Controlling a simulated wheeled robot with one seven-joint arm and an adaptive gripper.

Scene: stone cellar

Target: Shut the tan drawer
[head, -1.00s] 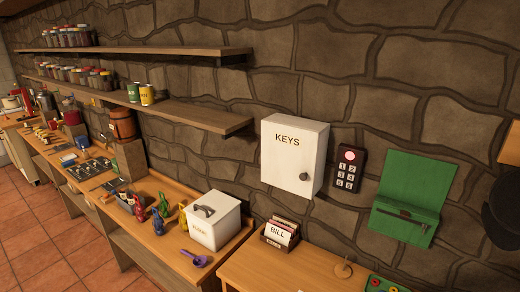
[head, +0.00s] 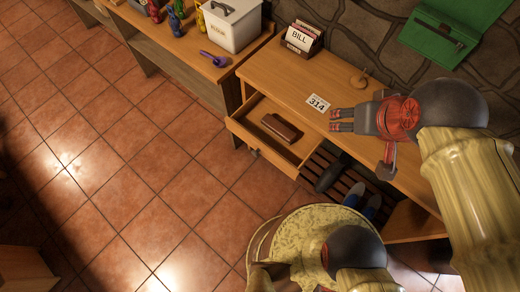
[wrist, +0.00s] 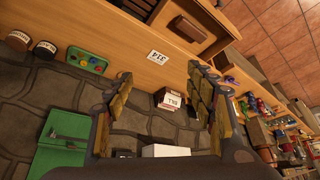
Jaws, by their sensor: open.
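The tan drawer (head: 277,163) stands pulled out from the front of the wooden desk (head: 268,78) in the head view. A small knob (head: 255,152) is on its front, and a brown oblong case (head: 280,128) lies inside. The open drawer (wrist: 226,38) also shows at the top of the wrist view. My gripper (head: 335,120) is above the desk top, right of the drawer, with its fingers pointing left. In the wrist view my gripper (wrist: 162,76) has its fingers spread, with nothing between them. It does not touch the drawer.
Shoes (head: 370,203) rest on a slatted rack below. The tiled floor (head: 130,150) left of the drawer is clear.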

